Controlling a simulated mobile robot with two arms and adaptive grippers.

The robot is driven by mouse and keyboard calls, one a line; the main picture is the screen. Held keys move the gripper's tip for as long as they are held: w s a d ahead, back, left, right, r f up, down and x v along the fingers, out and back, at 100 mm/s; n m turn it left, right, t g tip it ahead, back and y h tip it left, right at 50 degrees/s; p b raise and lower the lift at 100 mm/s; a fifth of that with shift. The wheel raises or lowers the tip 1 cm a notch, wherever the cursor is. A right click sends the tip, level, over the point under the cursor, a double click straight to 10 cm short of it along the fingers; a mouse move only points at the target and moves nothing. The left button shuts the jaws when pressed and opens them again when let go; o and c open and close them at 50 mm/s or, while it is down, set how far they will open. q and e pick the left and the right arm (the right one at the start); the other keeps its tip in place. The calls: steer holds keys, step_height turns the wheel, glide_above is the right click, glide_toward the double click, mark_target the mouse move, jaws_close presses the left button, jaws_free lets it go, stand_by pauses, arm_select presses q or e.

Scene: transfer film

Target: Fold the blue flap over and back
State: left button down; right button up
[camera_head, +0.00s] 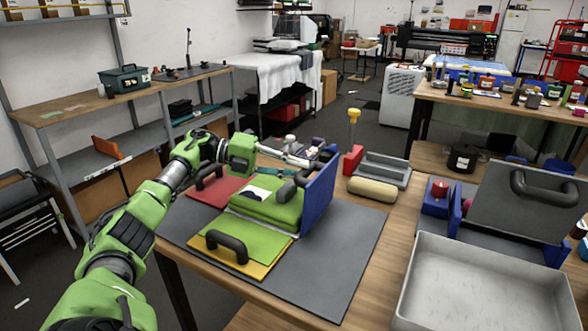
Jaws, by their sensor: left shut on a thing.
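The blue flap (320,196) stands nearly upright on the grey mat (345,250), at the right side of a green padded block (268,203). A dark handle (289,190) shows on the flap's left side. My left arm reaches in from the left over the block. My left gripper (322,160) is at the flap's upper far edge and shut on it; its fingertips are small and partly hidden. My right gripper is not in view.
A red panel (213,190) and a green-yellow panel (247,250) with dark handles lie beside the block. A tan roll (372,190), a grey tray (382,168) and a red block with a yellow knob (353,158) stand behind. A large light bin (485,285) is right. The mat right of the flap is clear.

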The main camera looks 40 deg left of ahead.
arm_select(q)
steer(key=shift+s+d+f, duration=0.1)
steer(key=shift+s+f, duration=0.05)
steer(key=shift+f, duration=0.7)
steer(key=c, duration=1.9)
jaws_free()
steer(key=shift+r, duration=0.25)
steer(key=v, duration=1.2)
steer(key=shift+w, duration=0.2)
